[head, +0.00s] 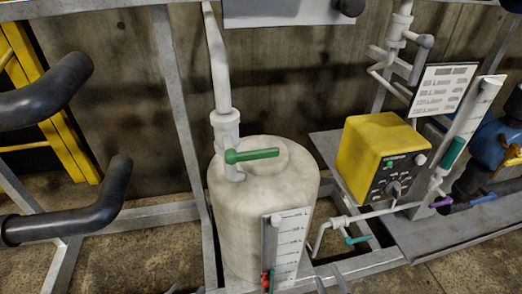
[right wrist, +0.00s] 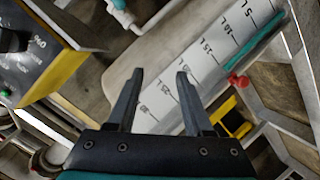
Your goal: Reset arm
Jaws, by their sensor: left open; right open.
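My right gripper (right wrist: 160,73) is open, with nothing between its two dark fingers. In the right wrist view the scale panel (right wrist: 205,60) lies behind the fingers; I cannot tell the gap. What seem to be my left gripper's tips (head: 185,290) barely show at the bottom edge in the head view, left of the tank's base. The rest of both arms is hidden in the head view.
A cream tank (head: 240,215) with a green-handled valve (head: 252,155) stands in a grey metal frame (head: 180,110). A yellow control box (head: 374,145) is to its right. Black pipes (head: 75,215) jut in at left. A red valve (head: 266,280) sits low by the scale.

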